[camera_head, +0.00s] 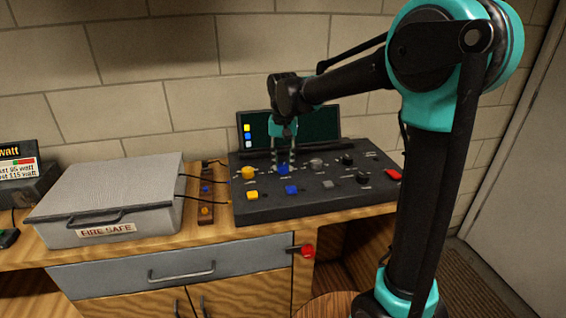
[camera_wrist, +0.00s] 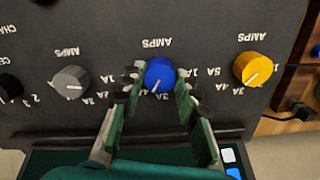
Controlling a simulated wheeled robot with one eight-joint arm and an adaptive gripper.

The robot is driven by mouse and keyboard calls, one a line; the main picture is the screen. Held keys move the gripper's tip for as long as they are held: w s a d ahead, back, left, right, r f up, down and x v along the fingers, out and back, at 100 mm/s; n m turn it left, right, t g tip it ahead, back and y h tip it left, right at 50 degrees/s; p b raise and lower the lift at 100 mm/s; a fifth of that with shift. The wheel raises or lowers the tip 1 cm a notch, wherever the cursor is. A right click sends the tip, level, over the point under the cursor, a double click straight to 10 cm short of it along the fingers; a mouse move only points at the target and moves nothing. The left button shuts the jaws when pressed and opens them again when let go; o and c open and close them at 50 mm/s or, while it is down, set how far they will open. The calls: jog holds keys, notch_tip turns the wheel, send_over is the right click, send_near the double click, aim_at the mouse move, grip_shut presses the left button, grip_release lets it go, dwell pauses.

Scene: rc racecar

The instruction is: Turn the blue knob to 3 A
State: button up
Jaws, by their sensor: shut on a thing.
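The blue knob (camera_wrist: 160,73) is on the dark control panel (camera_head: 330,205), between the yellow and grey knobs. It also shows in the head view (camera_head: 284,170), under my gripper (camera_head: 283,158). In the wrist view my gripper (camera_wrist: 159,88) has one finger on each side of the blue knob and is shut on it. The knob's white pointer line aims toward the lower left in that upside-down view. The fingers partly hide the amp markings around the knob, so I cannot tell which number the pointer is at.
A yellow knob (camera_wrist: 253,69) and a grey knob (camera_wrist: 71,82) flank the blue one. Square buttons, including a blue one (camera_head: 292,190), lie in front. A dark screen (camera_head: 315,128) stands behind. A grey fire safe box (camera_head: 110,200) is at left.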

aim_at(283, 165)
jog(key=n, duration=0.6)
dwell(0.6)
jog(key=o, duration=1.2)
jog(key=shift+c, duration=0.2)
notch_tip(283, 165, up, 12)
